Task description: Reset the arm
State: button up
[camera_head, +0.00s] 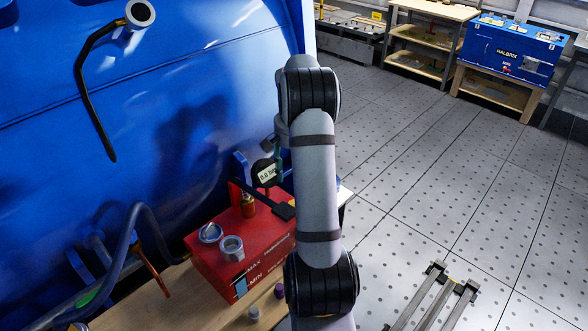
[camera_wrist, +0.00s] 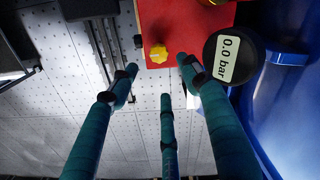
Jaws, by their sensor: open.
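A yellow knob (camera_wrist: 158,54) on the edge of a red box (camera_wrist: 185,22) shows beyond the fingertips. A round black gauge reading 0.0 bar (camera_wrist: 230,60) is beside the right fingertip; I cannot tell whether they touch. In the head view my arm hides most of the gripper, and the gauge (camera_head: 268,173) shows just left of the arm, above the red box (camera_head: 215,262).
A large blue tank (camera_head: 170,110) fills the left. The red box, with fittings on top, stands on a wooden bench (camera_head: 165,308). Metal rails (camera_head: 435,300) lie on the perforated floor at lower right. Shelves and a blue case (camera_head: 515,48) stand far back; the floor between is clear.

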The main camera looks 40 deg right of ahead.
notch_tip(320, 180, up, 2)
jog(key=shift+r, duration=0.15)
dwell(0.5)
notch_tip(320, 180, down, 12)
jog(key=shift+f, duration=0.15)
jog(key=shift+n, duration=0.3)
dwell(0.3)
